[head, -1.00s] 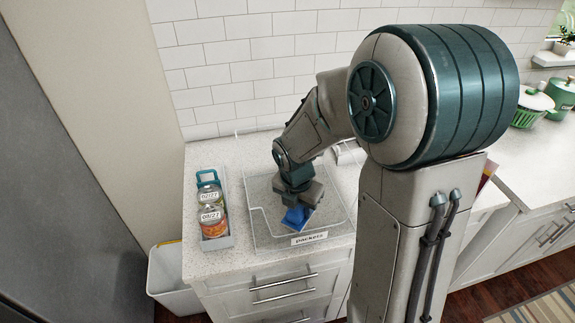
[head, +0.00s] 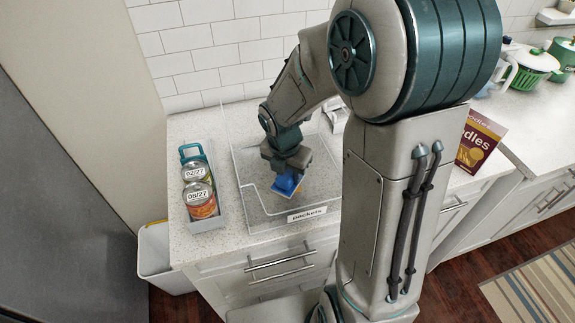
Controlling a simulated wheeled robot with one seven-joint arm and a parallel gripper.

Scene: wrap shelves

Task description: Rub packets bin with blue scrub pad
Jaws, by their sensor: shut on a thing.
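The packets bin (head: 258,214) is a clear, low-walled tray on the speckled counter, with a white "packets" label (head: 307,214) on its front. My gripper (head: 287,170) points down inside the bin's outline and is shut on the blue scrub pad (head: 287,183). The pad is tilted, with a lighter underside edge showing. I cannot tell whether the pad touches the bin's floor. My gripper covers the pad's upper part, and my arm hides part of the bin's right side.
A narrow caddy (head: 206,222) with dated jars (head: 200,200) stands just left of the bin. A noodles box (head: 478,140) stands right of my arm. Green and white pots (head: 535,62) are at the far right. A white waste bin (head: 160,262) stands on the floor at left.

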